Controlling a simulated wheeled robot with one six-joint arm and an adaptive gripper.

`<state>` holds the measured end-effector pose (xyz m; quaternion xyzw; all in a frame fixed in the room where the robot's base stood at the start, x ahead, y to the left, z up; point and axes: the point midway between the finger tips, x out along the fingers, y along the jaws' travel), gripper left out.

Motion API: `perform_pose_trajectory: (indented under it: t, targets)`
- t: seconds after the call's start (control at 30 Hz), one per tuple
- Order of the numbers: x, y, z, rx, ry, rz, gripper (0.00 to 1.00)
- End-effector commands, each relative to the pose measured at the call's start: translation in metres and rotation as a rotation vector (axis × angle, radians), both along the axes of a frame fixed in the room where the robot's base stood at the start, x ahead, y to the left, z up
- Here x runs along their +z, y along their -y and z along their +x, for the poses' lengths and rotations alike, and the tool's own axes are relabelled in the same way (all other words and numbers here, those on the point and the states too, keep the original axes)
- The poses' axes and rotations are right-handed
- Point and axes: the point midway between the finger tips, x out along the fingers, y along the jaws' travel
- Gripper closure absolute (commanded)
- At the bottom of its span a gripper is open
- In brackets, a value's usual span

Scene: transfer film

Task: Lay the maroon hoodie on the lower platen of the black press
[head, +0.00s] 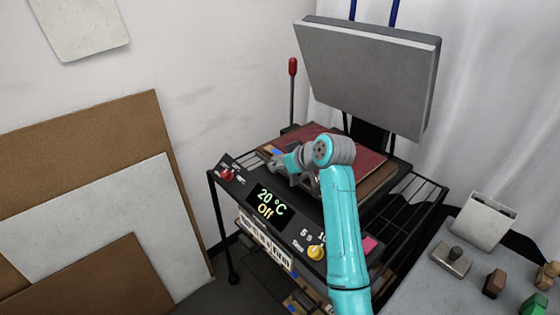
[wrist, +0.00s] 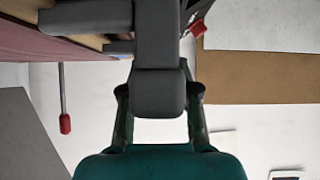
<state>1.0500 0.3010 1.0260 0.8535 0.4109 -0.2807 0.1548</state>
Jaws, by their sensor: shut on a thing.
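The maroon hoodie (head: 358,158) is a flat dark red sheet over the lower platen of the black press, behind my gripper and arm. Its near part is hidden by my arm. In the wrist view a flat maroon surface (wrist: 50,40) fills the upper left. My gripper (head: 277,166) is at the left front edge of the hoodie, shut on it; the fingertips and the exact grip are hard to make out. The press's grey upper platen (head: 370,75) is raised and tilted well above the lower one. A brown edge (head: 383,182) shows under the hoodie at right.
The press front has a display (head: 267,203) reading 20 °C and Off, a red knob (head: 227,174) and a yellow knob (head: 316,252). A red-tipped lever (head: 292,68) stands behind. Brown and white boards (head: 110,190) lean at left. A grey table (head: 430,295) with small items stands at right.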

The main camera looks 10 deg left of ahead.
Motion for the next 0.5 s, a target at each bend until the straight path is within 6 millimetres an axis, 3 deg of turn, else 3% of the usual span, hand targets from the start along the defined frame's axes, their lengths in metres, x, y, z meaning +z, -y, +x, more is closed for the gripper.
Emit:
perform_pose_trajectory:
  t: [0.5]
  targets:
    - [-0.0033,-0.0001,0.0001,0.001,0.001,0.0,1.0]
